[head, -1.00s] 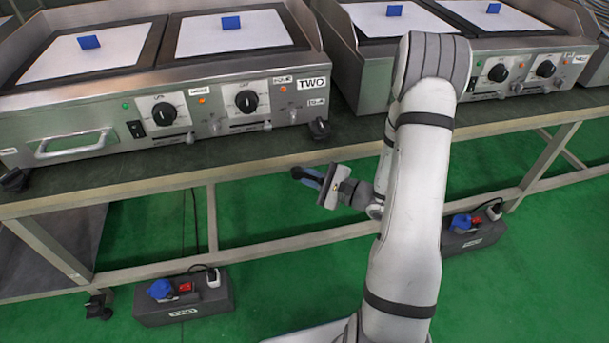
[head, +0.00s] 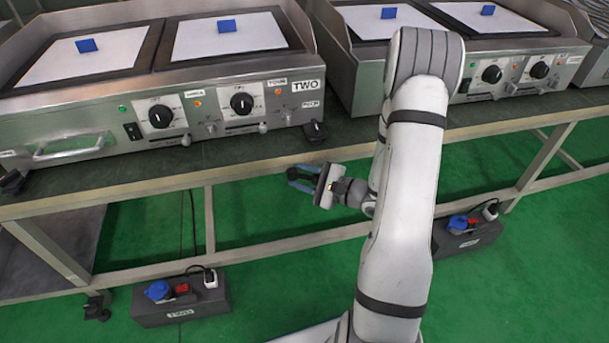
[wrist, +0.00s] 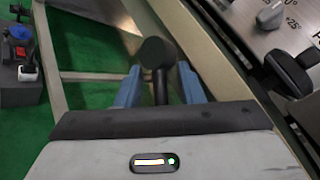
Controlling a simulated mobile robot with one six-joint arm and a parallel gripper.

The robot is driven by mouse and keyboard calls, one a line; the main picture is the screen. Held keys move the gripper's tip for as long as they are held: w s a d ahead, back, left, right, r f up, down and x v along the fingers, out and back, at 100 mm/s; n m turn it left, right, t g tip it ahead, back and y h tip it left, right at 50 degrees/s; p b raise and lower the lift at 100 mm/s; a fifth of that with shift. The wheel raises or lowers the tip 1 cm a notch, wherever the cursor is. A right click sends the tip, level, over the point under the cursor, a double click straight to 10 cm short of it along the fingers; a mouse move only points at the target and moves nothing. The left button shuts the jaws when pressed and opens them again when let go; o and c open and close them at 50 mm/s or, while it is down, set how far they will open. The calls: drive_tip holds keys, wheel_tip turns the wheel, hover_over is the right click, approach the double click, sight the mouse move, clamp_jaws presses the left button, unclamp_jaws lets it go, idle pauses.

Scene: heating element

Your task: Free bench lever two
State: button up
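The griddle labelled TWO (head: 306,86) stands on the bench (head: 250,155). My gripper (head: 292,180) is just off the bench's front edge, below and left of the black corner piece (head: 316,131) under that label. In the wrist view, my gripper's blue fingers (wrist: 160,80) are open. A black rounded knob on a stem (wrist: 155,52) shows between them, with the stem running back towards the palm. It looks like a lever, but I cannot tell which one or whether the fingers touch it. A black corner piece also shows in the wrist view (wrist: 288,74).
A socket box (head: 182,312) lies on the green floor at the left, and another box (head: 470,238) at the right. A second griddle (head: 515,75) stands to the right. Open floor shows in front.

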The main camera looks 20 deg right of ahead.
drive_tip(key=shift+s+d, duration=0.1)
drive_tip(key=p+v, duration=0.1)
drive_tip(key=v, duration=0.6)
drive_tip(key=shift+s+d+p, duration=0.2)
drive_tip(key=shift+p, duration=0.2)
drive_tip(key=s+a+r+n+g+h+p, duration=0.1)
drive_tip(key=s+a+r+n+g+p, duration=0.35)
drive_tip(key=r, duration=0.35)
drive_tip(key=s+a+r+n+g+p, duration=0.35)
drive_tip(key=r+p, duration=0.25)
drive_tip(key=r, duration=0.2)
drive_tip(key=s+a+r+n+g+h+p, duration=0.1)
drive_tip(key=s+a+r+n+g+p, duration=0.25)
drive_tip(key=a+r+g+p, duration=0.35)
drive_tip(key=s+d+r+n+t+h+p, duration=0.1)
drive_tip(key=d+r+n+h+p, duration=0.1)
drive_tip(key=r, duration=0.5)
drive_tip(key=s+d+r+n+t+h+p, duration=0.1)
drive_tip(key=d+r+n+t+h+p, duration=0.1)
drive_tip(key=r+h+p, duration=0.2)
drive_tip(key=s+d+r+n+t+h+p, duration=0.1)
drive_tip(key=d+r+n+t+h+p, duration=0.1)
drive_tip(key=r+p, duration=0.4)
wheel_tip(320, 180, up, 6)
drive_tip(key=shift+s+f+h, duration=0.1)
drive_tip(key=shift+s+h, duration=0.25)
drive_tip(key=shift+h, duration=0.55)
